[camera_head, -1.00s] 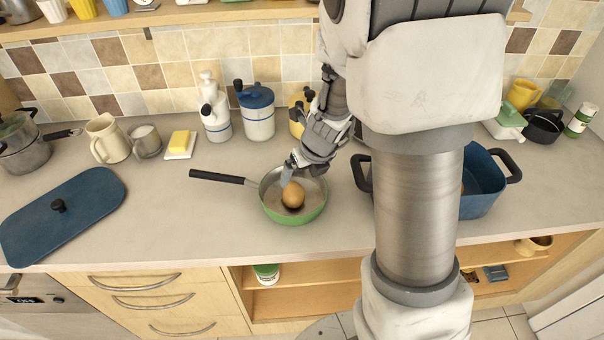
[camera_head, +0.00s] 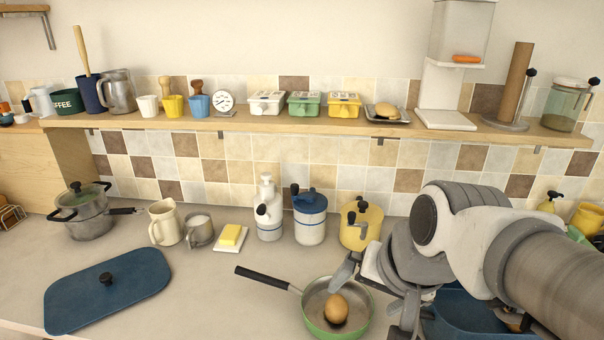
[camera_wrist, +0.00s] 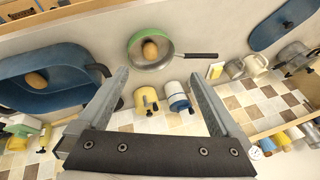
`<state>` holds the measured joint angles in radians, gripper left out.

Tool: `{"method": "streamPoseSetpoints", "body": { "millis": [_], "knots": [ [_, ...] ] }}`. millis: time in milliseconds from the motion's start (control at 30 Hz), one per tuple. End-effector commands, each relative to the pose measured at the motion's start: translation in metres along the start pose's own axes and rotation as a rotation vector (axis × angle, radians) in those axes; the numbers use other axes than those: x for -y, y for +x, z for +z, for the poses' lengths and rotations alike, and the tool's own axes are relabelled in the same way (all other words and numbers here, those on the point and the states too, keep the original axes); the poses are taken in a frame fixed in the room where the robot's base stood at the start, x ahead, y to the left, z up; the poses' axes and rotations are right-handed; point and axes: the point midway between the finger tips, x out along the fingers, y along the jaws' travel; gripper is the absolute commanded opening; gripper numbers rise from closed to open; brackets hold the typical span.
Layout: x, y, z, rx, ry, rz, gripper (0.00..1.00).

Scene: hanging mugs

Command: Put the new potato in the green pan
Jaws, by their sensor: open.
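The green pan (camera_head: 314,326) sits on the counter with its black handle pointing left. A round brown potato (camera_head: 337,308) lies inside the pan; the potato (camera_wrist: 151,50) and the pan (camera_wrist: 137,62) also show in the wrist view. My gripper (camera_head: 372,300) is by the right side of the pan, partly hidden by my own arm. In the wrist view my gripper (camera_wrist: 159,78) has its fingers spread wide with nothing between them, and the potato is beyond the fingertips. Another brown potato-like item (camera_wrist: 36,80) lies in the large blue pot (camera_wrist: 62,104).
A blue lid (camera_head: 110,288) lies flat at the left. A steel pot (camera_head: 88,218), cream jug (camera_head: 164,222), butter dish (camera_head: 231,237) and yellow canister (camera_head: 361,226) stand along the back. A wooden shelf (camera_head: 250,119) runs above. Counter left of the pan is clear.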

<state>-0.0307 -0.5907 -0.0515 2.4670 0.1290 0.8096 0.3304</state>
Motion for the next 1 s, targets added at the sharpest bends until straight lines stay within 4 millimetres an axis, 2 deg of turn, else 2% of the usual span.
{"method": "streamPoseSetpoints", "body": {
  "millis": [100,300,1000],
  "knots": [
    [-0.012,-0.017,0.01,-0.037,-0.235,0.048,1.0],
    [-0.023,-0.029,0.018,-0.054,-0.431,0.103,1.0],
    [-0.023,-0.029,0.018,-0.054,-0.445,0.106,1.0]
  ]
}}
